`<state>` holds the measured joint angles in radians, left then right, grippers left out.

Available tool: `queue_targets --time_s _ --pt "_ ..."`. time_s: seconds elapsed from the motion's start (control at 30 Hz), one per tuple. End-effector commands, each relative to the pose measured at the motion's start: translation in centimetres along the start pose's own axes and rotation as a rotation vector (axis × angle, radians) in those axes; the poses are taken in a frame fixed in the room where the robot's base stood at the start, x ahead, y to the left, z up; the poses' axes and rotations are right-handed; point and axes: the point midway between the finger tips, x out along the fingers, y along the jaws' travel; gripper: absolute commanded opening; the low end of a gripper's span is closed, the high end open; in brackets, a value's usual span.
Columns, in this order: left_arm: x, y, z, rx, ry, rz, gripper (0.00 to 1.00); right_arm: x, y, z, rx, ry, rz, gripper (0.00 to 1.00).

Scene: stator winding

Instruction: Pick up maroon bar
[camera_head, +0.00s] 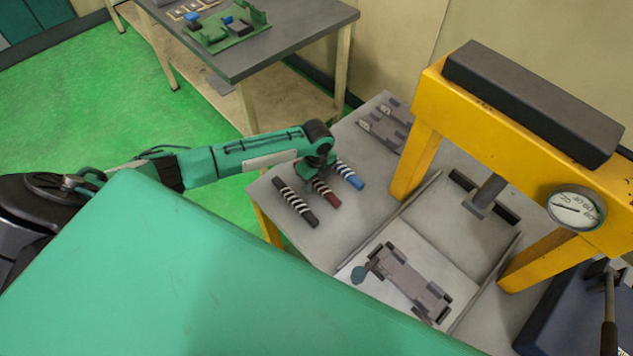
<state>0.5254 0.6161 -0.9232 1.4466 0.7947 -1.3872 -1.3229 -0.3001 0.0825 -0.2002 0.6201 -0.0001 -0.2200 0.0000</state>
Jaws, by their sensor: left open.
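The maroon bar (332,199) with pale stripes lies on the grey worktable, between a black striped bar (308,216) and a blue striped bar (355,182). My left gripper (318,172) is over the far end of the maroon bar, pointing down. The gripper covers that end of the bar. Its fingers are small and dark here. It is open, and I cannot tell whether it touches the bar. My right gripper is not in view.
A yellow press (425,115) with a round gauge (576,207) stands right of the bars. A grey part (410,280) lies on a pale plate in front. More grey parts (385,128) lie behind. A second table (290,38) stands at the back.

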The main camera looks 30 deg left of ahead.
Motion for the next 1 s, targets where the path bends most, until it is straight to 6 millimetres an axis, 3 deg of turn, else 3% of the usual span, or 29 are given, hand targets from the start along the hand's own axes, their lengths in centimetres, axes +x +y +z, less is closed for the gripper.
queue_targets --time_s 0.07,0.3,0.73,0.87,1.0 --pt "0.0 0.0 0.0 0.0 0.0 0.0 0.45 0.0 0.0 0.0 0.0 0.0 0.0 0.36" --pt "0.0 0.0 0.0 -0.001 0.0 0.0 0.0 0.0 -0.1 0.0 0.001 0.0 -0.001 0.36" --pt "-0.7 -0.1 0.1 -0.001 0.0 -0.004 0.0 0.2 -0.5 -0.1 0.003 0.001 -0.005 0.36" --pt "-2.0 -0.2 0.1 -0.001 -0.001 -0.005 0.0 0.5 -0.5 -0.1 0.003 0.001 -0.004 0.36" --pt "-4.7 -0.2 0.1 0.0 -0.001 -0.006 0.0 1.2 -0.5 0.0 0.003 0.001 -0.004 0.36"
